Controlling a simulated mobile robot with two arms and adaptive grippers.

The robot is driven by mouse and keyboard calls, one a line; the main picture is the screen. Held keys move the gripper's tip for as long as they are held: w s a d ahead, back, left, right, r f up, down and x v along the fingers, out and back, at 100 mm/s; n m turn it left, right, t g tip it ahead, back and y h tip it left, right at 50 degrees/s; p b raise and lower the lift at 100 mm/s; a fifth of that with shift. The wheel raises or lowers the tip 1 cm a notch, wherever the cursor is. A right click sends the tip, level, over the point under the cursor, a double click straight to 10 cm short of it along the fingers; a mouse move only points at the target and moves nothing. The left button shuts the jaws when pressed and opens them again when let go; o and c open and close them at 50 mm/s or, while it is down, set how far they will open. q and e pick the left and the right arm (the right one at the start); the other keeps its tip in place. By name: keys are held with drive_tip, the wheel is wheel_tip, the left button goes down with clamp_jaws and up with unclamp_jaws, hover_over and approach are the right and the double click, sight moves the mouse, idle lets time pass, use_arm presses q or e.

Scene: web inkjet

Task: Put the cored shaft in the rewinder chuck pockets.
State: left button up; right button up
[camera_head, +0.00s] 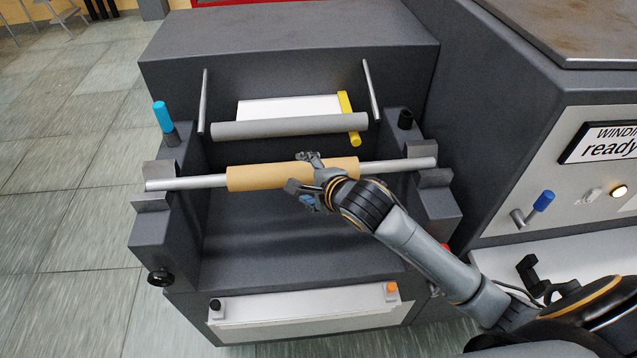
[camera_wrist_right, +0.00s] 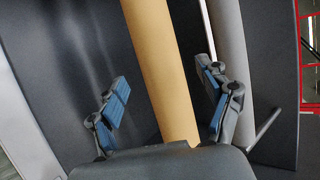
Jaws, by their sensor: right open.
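The cored shaft is a grey metal rod with a tan core (camera_head: 262,177) around its middle. It lies across the rewinder, its left end at the left chuck pocket (camera_head: 158,173) and its right end at the right chuck pocket (camera_head: 433,178). I cannot tell how deep the ends sit. My right gripper (camera_head: 302,172) is at the right part of the core, open. In the right wrist view the core (camera_wrist_right: 160,65) runs between the spread blue-padded fingers (camera_wrist_right: 165,105), with a gap on the left side. My left gripper is not in view.
A blue-capped lever (camera_head: 163,115) stands at the left. A panel with a blue handle (camera_head: 543,200) and a display (camera_head: 605,143) reading "ready" is at the right.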

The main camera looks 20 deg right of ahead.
drive_tip(key=v, duration=0.7)
drive_tip(key=shift+s, duration=0.1)
